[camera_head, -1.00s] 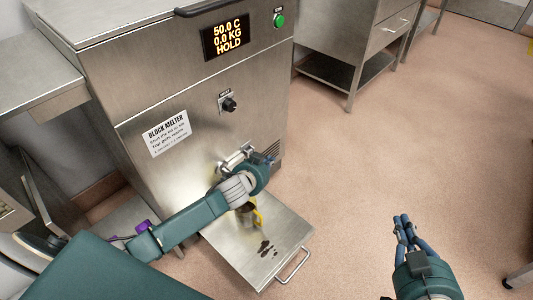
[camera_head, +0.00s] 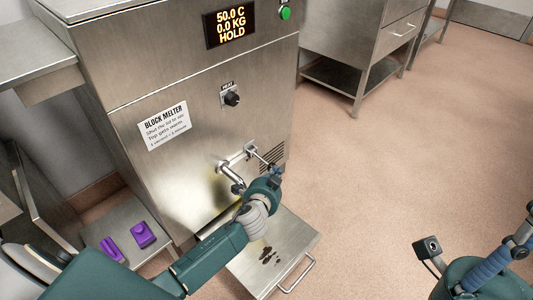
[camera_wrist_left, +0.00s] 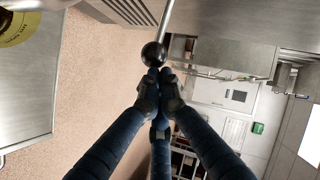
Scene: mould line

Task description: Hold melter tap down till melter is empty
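The steel block melter (camera_head: 190,90) stands at centre left; its display (camera_head: 230,24) reads 50.0 C, 0.0 KG, HOLD. Its tap (camera_head: 232,172) sticks out low on the front, with a thin lever (camera_head: 262,157) to the right. My left gripper (camera_head: 272,172) is at the lever's end. In the left wrist view the black ball (camera_wrist_left: 153,55) of the lever is right at the fingertips (camera_wrist_left: 160,82), which are together; whether they touch or press it I cannot tell. My right gripper (camera_head: 520,235) is at the right edge, partly cut off.
A steel shelf (camera_head: 290,250) with brown spots and a handle juts out below the tap, partly hidden by my left arm. Purple pieces (camera_head: 143,235) lie on a low surface at left. A yellow labelled disc (camera_wrist_left: 15,38) shows in the left wrist view. The right floor is clear.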

